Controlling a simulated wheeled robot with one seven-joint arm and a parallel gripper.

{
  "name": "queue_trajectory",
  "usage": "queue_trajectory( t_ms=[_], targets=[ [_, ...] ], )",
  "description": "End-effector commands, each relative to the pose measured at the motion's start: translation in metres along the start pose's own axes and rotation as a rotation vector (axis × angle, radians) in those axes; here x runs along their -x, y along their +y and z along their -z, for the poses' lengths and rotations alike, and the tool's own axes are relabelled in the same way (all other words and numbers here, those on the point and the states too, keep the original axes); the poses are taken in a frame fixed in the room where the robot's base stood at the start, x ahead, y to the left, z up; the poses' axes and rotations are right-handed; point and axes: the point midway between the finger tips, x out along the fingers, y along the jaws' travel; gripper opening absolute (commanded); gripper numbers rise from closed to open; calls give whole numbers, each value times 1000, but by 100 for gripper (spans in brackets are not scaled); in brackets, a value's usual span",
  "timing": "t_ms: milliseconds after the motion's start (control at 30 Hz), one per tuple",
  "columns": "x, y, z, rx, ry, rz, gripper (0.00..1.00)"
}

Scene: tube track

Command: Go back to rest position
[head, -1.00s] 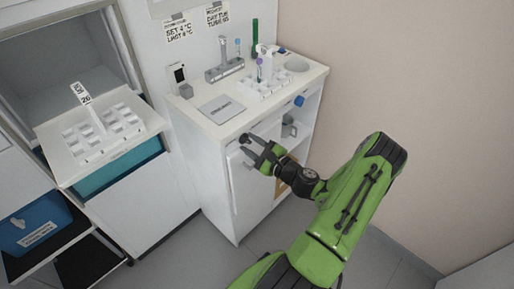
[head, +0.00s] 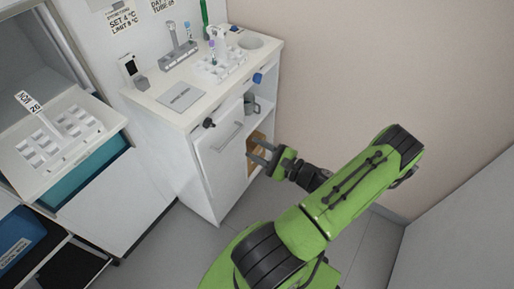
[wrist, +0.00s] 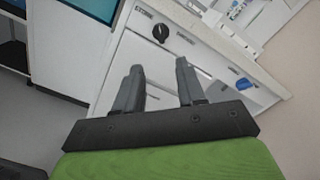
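My gripper (head: 262,155) is in front of the white cabinet (head: 213,165), to the right of its door handle and apart from it. In the wrist view my gripper (wrist: 157,85) has its two grey fingers spread with nothing between them. The cabinet front with a black knob (wrist: 160,33) lies beyond the fingers. My green arm reaches in from the lower right of the head view.
A tube rack (head: 222,66) and a grey plate (head: 181,96) are on the cabinet top. A grey mug (head: 250,105) sits on the open shelf. A white tray (head: 50,170) juts out at left. Grey floor is clear around the cabinet's foot.

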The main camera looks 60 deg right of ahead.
Motion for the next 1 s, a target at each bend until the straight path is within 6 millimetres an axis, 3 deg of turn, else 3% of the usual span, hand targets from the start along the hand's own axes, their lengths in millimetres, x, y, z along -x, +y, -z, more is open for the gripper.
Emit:
queue_trajectory(
  t_ms=[333,433,600,700,833,1000],
  targets=[
    [-1,0,0,2,-1,-3,39],
    [-13,4,-15,55,-25,-97,39],
    [-51,38,-85,353,-158,-575,39],
    [-59,56,-127,571,-240,-855,39],
    [-56,68,-178,876,-329,-1154,39],
    [-42,64,-247,1303,-403,-1404,39]
  ],
)
